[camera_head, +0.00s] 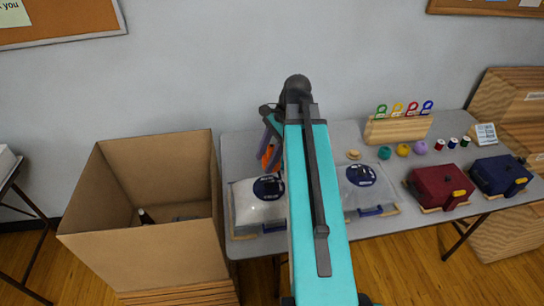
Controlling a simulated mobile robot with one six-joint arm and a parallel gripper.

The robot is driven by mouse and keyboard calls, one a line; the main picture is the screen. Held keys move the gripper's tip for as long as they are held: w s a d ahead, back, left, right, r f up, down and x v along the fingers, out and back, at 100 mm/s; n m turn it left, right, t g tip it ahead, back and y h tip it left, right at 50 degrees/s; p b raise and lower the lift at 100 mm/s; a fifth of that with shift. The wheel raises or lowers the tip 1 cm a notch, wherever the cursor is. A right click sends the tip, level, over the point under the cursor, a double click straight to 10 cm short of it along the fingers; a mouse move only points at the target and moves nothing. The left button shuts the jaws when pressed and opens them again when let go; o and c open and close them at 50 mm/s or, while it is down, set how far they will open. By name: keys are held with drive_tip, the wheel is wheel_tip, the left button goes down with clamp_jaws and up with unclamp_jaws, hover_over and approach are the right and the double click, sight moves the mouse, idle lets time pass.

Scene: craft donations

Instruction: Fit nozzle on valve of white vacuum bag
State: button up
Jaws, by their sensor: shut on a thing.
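The white vacuum bag (250,211) lies flat at the left end of the grey table, with a round dark blue piece (268,188) on its upper part. My teal arm hides the bag's right edge. My gripper (267,144) is shut on an orange part, seemingly the nozzle (267,157), just above and behind the bag's round blue piece. The arm partly covers both. I cannot tell the exact height of the nozzle over the bag, but it looks apart from the blue piece.
A second, greyer bag (360,200) lies right of my arm. Red (438,187) and blue (499,177) cases sit further right. Yarn balls, spools and a wooden rack (397,130) stand behind. A large open cardboard box (150,262) stands left of the table (236,160).

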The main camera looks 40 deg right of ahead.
drive_tip(key=shift+a, duration=0.45)
drive_tip(key=shift+a+f, duration=0.1)
drive_tip(key=shift+f, duration=0.2)
drive_tip(key=shift+f+b, duration=0.85)
drive_tip(key=shift+f, duration=1.6)
drive_tip(key=shift+p, duration=0.45)
drive_tip(key=shift+f+b, duration=0.5)
drive_tip(key=shift+f, duration=1.55)
drive_tip(key=o, duration=1.3)
